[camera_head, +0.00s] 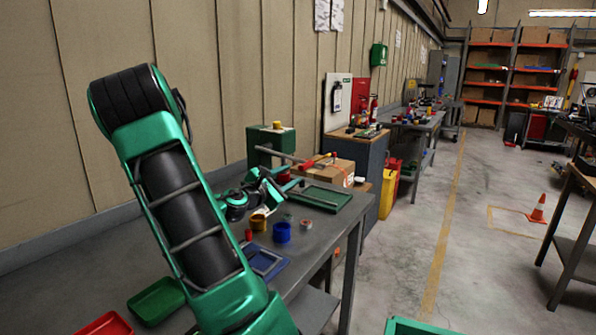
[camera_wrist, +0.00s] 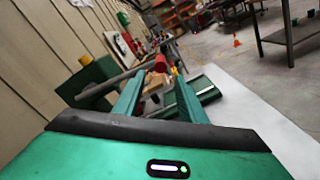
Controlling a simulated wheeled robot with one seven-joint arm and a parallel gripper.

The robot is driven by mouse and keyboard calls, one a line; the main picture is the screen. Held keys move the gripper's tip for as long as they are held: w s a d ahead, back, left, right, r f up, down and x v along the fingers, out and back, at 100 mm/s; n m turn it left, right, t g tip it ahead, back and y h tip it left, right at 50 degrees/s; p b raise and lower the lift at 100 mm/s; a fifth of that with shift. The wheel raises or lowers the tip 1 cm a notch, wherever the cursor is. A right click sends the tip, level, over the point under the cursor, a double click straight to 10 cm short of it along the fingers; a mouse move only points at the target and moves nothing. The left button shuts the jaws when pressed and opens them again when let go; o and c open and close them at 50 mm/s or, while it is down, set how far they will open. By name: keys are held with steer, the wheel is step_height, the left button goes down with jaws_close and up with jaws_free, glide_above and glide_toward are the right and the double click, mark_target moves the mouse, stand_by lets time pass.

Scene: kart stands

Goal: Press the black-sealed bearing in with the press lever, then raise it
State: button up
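The press (camera_head: 284,140) is a green block at the back of the grey workbench. It also shows at left in the wrist view (camera_wrist: 88,80). Its grey lever (camera_wrist: 118,80) reaches out to a red knob (camera_wrist: 160,63); the knob also shows in the head view (camera_head: 305,165). My gripper (camera_wrist: 162,76) is open, with its two green fingers pointing toward the knob. The knob appears between or just beyond the fingertips, and I see no contact. I cannot make out the black-sealed bearing; my arm hides part of the bench.
A green tray (camera_head: 340,206) and a cardboard box (camera_head: 335,170) lie beyond my gripper. A blue cup (camera_head: 282,232), a yellow-brown cup (camera_head: 258,221) and a blue tray (camera_head: 264,262) stand nearer. Green (camera_head: 156,300) and red (camera_head: 106,324) bins sit at front left.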

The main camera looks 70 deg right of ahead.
mark_target(299, 170)
steer(key=d+n, duration=0.2)
steer(key=s+d+n, duration=0.1)
steer(key=d+n, duration=0.4)
steer(key=n, duration=0.1)
steer(key=shift+s+d+r, duration=0.25)
steer(key=shift+d, duration=0.05)
stand_by(0.4)
jaws_close()
